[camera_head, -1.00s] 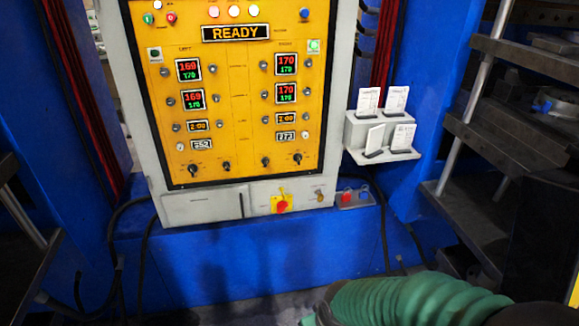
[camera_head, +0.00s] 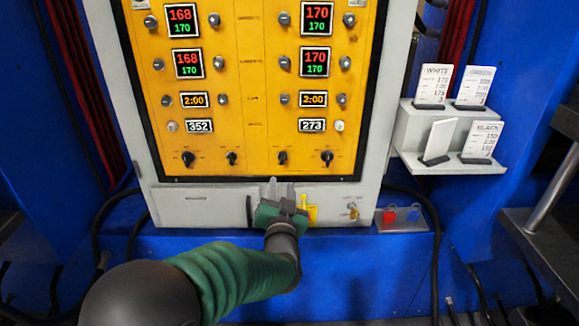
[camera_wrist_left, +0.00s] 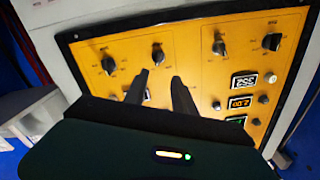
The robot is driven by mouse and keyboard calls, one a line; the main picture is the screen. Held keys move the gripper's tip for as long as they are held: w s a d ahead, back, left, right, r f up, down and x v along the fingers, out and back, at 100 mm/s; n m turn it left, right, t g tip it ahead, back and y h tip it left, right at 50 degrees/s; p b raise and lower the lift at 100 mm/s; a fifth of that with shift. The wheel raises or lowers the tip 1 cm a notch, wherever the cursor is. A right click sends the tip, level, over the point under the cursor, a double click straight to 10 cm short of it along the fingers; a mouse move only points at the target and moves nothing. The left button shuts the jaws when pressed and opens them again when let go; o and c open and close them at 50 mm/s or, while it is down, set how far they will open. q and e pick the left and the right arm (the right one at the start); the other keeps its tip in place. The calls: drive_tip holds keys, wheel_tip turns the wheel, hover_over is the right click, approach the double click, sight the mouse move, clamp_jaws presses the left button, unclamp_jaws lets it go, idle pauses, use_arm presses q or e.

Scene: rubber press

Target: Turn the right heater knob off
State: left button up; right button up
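The yellow control panel (camera_head: 240,100) has a bottom row of black rotary knobs. On its right half are an inner knob (camera_head: 282,157) and an outer knob (camera_head: 327,157), both with small labels I cannot read. My left gripper (camera_head: 281,184) is just below the panel's bottom edge, fingers pointing up, below the inner right knob. In the left wrist view, which appears upside down, the gripper (camera_wrist_left: 162,80) has its two fingers apart with nothing between them. There the inner right knob (camera_wrist_left: 158,55) lies just beyond the fingertips and the outer one (camera_wrist_left: 109,64) to the left. My right gripper is out of view.
A yellow switch plate (camera_head: 309,208) sits right beside my left gripper, partly covered. A white card holder (camera_head: 445,138) stands right of the panel.

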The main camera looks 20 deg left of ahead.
sight(283, 161)
use_arm(q)
drive_tip(key=x, duration=0.3)
drive_tip(key=b+x, duration=0.1)
drive_tip(key=x, duration=0.7)
drive_tip(key=shift+w+d+f, duration=0.15)
drive_tip(key=shift+d+f, duration=0.05)
drive_tip(key=shift+d, duration=0.05)
drive_tip(key=shift+w+a, duration=0.25)
drive_tip(key=shift+d+r, duration=0.1)
drive_tip(key=shift+c, duration=0.3)
drive_tip(key=shift+d, duration=0.1)
drive_tip(key=shift+c, duration=1.1)
drive_tip(key=shift+s, duration=0.1)
clamp_jaws()
